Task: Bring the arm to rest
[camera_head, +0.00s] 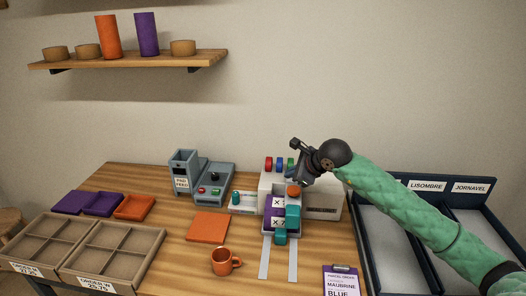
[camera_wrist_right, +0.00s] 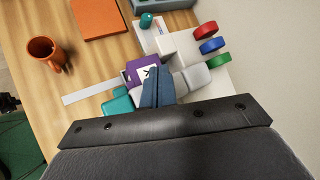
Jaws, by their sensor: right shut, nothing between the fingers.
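My right arm comes in from the right in a green padded sleeve, and its gripper (camera_head: 304,176) hangs over the white mug press (camera_head: 268,184). In the right wrist view the gripper's blue-grey fingers (camera_wrist_right: 154,78) are together with nothing between them, in front of the press's purple part (camera_wrist_right: 134,70). I cannot tell whether they touch the press. A teal block (camera_head: 292,217) sits at the press's front, partly hiding the purple part marked X. An orange mug (camera_head: 222,262) stands upright on the table, clear of the gripper.
A grey pod feed machine (camera_head: 212,180) stands left of the press. An orange mat (camera_head: 207,226) lies before it. Divided order trays (camera_head: 113,252) fill the front left. Dark-rimmed bins (camera_head: 415,182) and a purple clipboard (camera_head: 341,284) are at right. A shelf (camera_head: 130,61) hangs above.

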